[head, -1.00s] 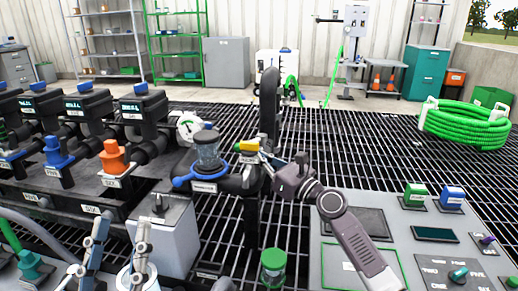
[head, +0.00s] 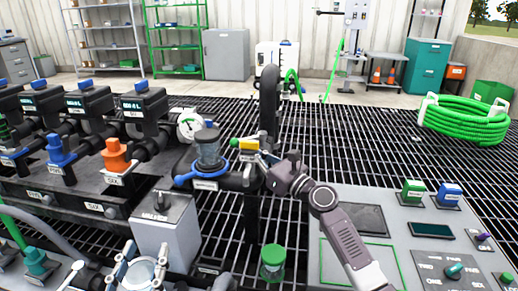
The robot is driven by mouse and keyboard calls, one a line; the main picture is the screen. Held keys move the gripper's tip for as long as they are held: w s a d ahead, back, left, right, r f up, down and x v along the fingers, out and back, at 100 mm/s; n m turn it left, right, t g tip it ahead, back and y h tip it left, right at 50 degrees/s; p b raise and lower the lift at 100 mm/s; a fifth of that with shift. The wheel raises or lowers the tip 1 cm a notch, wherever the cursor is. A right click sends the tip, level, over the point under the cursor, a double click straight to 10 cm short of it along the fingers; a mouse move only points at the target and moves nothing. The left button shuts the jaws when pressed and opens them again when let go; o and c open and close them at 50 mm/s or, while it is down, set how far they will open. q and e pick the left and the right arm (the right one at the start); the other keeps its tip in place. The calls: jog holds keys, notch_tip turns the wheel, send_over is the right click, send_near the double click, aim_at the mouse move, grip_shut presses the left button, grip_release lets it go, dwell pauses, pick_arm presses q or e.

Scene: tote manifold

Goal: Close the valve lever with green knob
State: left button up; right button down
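The valve lever (head: 249,143) has a yellow grip and a small green knob (head: 234,142) at its left end.
Blue (head: 61,150) and orange (head: 116,155) valve handles stand at left. A control panel (head: 455,235) fills the lower right. A green hose coil (head: 465,120) lies beyond on open grating.

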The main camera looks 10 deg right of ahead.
pick_arm(q)
jog(key=shift+w+a+f+g, duration=0.15)
jog(key=shift+f+g, duration=0.55)
jog(key=shift+f, duration=0.5)
